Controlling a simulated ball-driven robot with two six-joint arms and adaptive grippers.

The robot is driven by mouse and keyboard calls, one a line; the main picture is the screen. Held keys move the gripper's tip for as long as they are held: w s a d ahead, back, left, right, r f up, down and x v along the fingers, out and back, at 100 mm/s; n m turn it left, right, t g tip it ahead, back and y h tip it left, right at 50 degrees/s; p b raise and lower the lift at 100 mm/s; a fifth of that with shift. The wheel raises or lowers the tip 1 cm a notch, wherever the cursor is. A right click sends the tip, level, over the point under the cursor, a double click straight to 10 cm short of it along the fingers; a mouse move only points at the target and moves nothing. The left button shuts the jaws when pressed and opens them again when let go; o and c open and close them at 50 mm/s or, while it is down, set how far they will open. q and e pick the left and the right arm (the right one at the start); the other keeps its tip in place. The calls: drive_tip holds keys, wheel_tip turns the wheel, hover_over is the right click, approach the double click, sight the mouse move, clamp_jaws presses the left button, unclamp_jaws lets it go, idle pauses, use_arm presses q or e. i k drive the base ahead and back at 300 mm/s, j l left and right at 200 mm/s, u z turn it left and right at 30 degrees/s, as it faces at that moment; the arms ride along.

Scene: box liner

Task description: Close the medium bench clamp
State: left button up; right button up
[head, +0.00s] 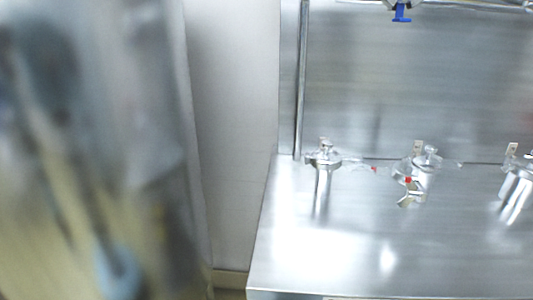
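I cannot make out a clear bench clamp. Small metal fittings stand along the back of the steel bench (330,255): a left fitting (324,156), a middle fitting (428,160) with red-tipped parts beside it, and a right fitting (516,178) close to the picture's right edge. They are too small to tell whether one is the medium clamp, or whether it is open or closed. Neither of my grippers is in view.
A blurred large shape (90,150) fills the left side. A steel back panel (420,90) rises behind the bench, with a vertical pipe (301,80) at its left. A blue fitting (401,14) hangs at the top. The bench's front left is bare.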

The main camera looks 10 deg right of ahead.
sight(398, 170)
drive_tip(key=z, duration=1.4)
